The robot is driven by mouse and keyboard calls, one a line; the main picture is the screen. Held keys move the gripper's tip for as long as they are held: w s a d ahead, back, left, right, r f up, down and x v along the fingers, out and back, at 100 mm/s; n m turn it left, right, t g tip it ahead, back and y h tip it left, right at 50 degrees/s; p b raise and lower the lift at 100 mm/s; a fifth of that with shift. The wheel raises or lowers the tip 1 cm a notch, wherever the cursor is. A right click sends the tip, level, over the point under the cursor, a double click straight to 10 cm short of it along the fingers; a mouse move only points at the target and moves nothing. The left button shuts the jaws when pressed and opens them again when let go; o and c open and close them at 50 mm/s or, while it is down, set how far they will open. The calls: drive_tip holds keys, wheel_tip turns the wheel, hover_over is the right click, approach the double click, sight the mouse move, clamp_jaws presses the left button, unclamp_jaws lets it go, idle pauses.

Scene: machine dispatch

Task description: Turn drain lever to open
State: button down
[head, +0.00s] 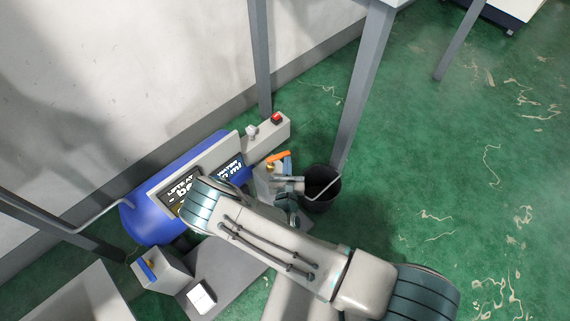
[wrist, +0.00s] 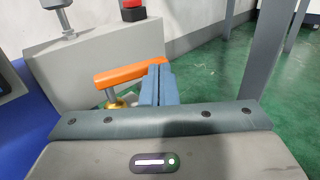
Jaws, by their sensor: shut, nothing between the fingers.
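The drain lever is an orange handle (head: 279,156) on a brass-coloured fitting, low at the right end of the blue machine. In the wrist view the orange lever (wrist: 130,73) lies roughly across the picture on a grey stem, with the brass fitting (wrist: 115,102) below it. My gripper (wrist: 159,72) is shut with nothing between its fingers. Its fingertips are right beside the lever's right end; I cannot tell whether they touch it. In the head view my gripper (head: 288,160) is partly hidden by my arm.
The blue tank (head: 150,217) carries display panels. A grey box with a red button (head: 277,118) is above the lever. A dark bucket (head: 322,188) stands to the right of the gripper. Table legs (head: 362,85) rise nearby. Green floor is open to the right.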

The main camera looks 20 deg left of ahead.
drive_tip(key=shift+p+x, duration=0.65)
drive_tip(key=shift+x, duration=0.3)
drive_tip(key=shift+w, duration=0.2)
drive_tip(key=shift+d, duration=0.15)
